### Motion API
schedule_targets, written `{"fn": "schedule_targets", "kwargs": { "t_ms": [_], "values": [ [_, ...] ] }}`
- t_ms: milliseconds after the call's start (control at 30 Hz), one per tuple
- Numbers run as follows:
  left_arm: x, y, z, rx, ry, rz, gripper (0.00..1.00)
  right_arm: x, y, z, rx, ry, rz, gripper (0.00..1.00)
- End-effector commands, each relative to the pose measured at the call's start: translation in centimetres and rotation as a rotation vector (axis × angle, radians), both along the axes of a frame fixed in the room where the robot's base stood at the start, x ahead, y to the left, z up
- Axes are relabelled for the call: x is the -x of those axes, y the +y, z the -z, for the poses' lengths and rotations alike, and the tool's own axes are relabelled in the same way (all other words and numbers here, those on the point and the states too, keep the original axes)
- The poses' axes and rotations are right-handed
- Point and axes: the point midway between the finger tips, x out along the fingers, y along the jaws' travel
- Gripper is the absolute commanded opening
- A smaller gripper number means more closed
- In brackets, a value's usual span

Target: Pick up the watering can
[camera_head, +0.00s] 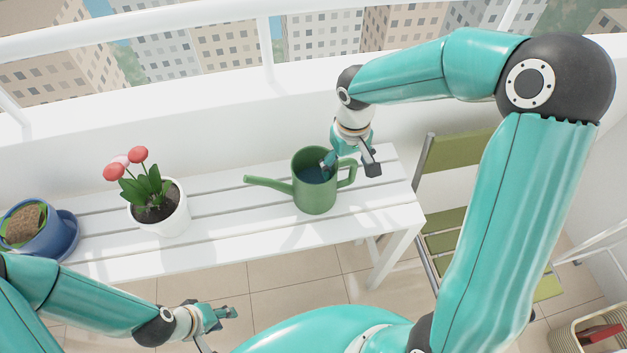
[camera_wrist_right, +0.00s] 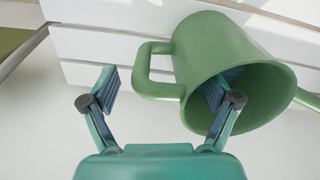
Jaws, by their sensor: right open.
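The green watering can (camera_head: 312,196) stands upright on the white slatted bench (camera_head: 240,208), its spout to the left and its handle (camera_head: 349,175) to the right. My right gripper (camera_head: 350,165) is open over the can's handle side. In the right wrist view the can (camera_wrist_right: 220,45) shows its open top, with one finger inside the opening and the other outside, beyond the handle (camera_wrist_right: 143,68). The handle and near wall lie between the spread fingers; I see no grip. My left gripper (camera_head: 216,328) is open and empty, low in front of the bench.
A white pot (camera_head: 163,218) with red flowers stands left of the can, and a blue pot (camera_head: 40,238) on a saucer at the far left. A green folding chair (camera_head: 455,155) is right of the bench. A basket (camera_head: 572,335) is at the lower right. White wall and railing run behind.

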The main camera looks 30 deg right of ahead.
Motion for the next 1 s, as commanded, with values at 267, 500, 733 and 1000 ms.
{"fn": "schedule_targets", "kwargs": {
  "t_ms": [267, 500, 733, 1000],
  "values": [
    [0.0, 0.0, 0.0, 0.0, 0.0, 0.0, 0.4, 0.0, -0.01, -0.05, 0.0, 0.0, 0.0, 0.66],
    [0.0, 0.0, 0.0, 0.0, 0.0, 0.0, 0.4, 0.01, -0.01, -0.05, 0.0, 0.0, 0.0, 0.26],
    [0.0, 0.0, 0.0, 0.0, 0.0, 0.0, 0.4, 0.05, 0.01, -0.03, 0.0, 0.002, 0.0, 0.0],
    [0.0, 0.0, -0.01, 0.0, 0.0, 0.0, 0.4, 0.0, 0.05, -0.11, -0.001, 0.0, 0.0, 0.0]
  ]
}}
